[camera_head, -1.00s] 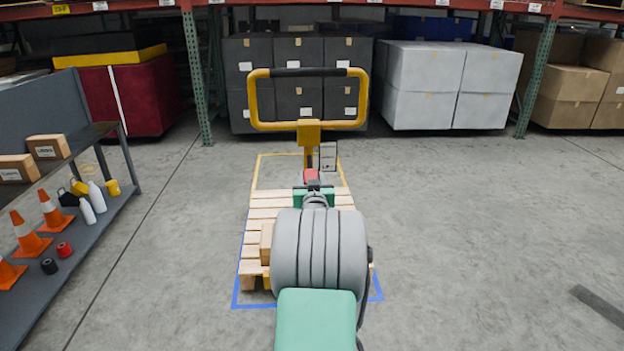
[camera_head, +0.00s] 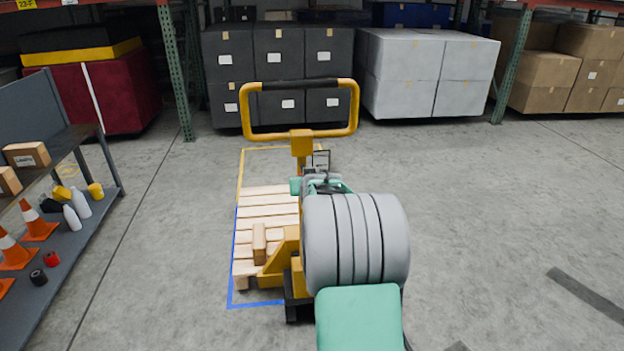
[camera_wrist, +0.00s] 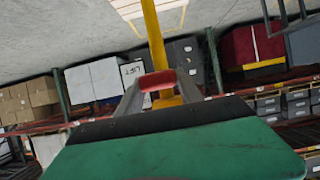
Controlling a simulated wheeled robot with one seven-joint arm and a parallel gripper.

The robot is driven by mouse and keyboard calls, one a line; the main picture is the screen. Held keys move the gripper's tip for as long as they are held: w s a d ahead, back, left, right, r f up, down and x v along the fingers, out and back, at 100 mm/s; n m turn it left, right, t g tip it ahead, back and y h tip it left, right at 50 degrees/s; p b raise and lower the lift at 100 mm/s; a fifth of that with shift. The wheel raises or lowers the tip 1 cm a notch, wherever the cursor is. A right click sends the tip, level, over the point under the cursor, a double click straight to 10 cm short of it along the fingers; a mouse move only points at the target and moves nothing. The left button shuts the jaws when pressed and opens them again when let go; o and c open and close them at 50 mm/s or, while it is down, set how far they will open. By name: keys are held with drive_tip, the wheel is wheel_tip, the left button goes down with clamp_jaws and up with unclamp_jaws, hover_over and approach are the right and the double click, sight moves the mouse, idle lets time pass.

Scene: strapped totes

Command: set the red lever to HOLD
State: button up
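The red lever (camera_wrist: 157,80) shows in the wrist view in front of the yellow post (camera_wrist: 154,35) of the pallet truck. My gripper (camera_wrist: 160,84) is open, with a grey finger on each side of the lever; I cannot tell whether they touch it. A white plate (camera_wrist: 132,72) reading what looks like LIFT is beside it. HOLD cannot be read. In the head view my gripper (camera_head: 320,180) is at the truck's post, below its yellow loop handle (camera_head: 301,134), and my arm hides the lever.
A wooden pallet (camera_head: 262,212) lies within blue and yellow floor lines, with a small box (camera_head: 259,243) on it. A grey shelf cart (camera_head: 85,225) with cones and bottles stands left. Racks with black crates (camera_head: 225,75) line the back. Floor on the right is mostly clear.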

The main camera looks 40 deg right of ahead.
drive_tip(key=o, duration=0.5)
drive_tip(key=v, duration=0.7)
drive_tip(key=shift+s+a+r, duration=0.1)
drive_tip(key=shift+s+a, duration=0.15)
drive_tip(key=shift+s, duration=0.1)
drive_tip(key=s+a+r+n+g+y+p, duration=0.1)
drive_tip(key=s+a+y+p, duration=0.1)
drive_tip(key=a, duration=0.7)
drive_tip(key=s+a+r+n+g+y+p, duration=0.1)
drive_tip(key=s+a+n+g+y+p, duration=0.15)
drive_tip(key=a, duration=0.65)
drive_tip(key=s+a+n+g+p, duration=0.1)
drive_tip(key=s+a, duration=0.4)
drive_tip(key=s+a+f+g+y+p, duration=0.1)
drive_tip(key=s+a+g+p, duration=0.1)
drive_tip(key=s+a, duration=0.3)
drive_tip(key=s+a+n+g+y+p, duration=0.1)
drive_tip(key=s+a, duration=0.4)
drive_tip(key=s, duration=0.2)
drive_tip(key=shift+s+a+f+n+g, duration=0.15)
drive_tip(key=shift+a+f+n+g, duration=0.1)
drive_tip(key=shift+f+n, duration=0.1)
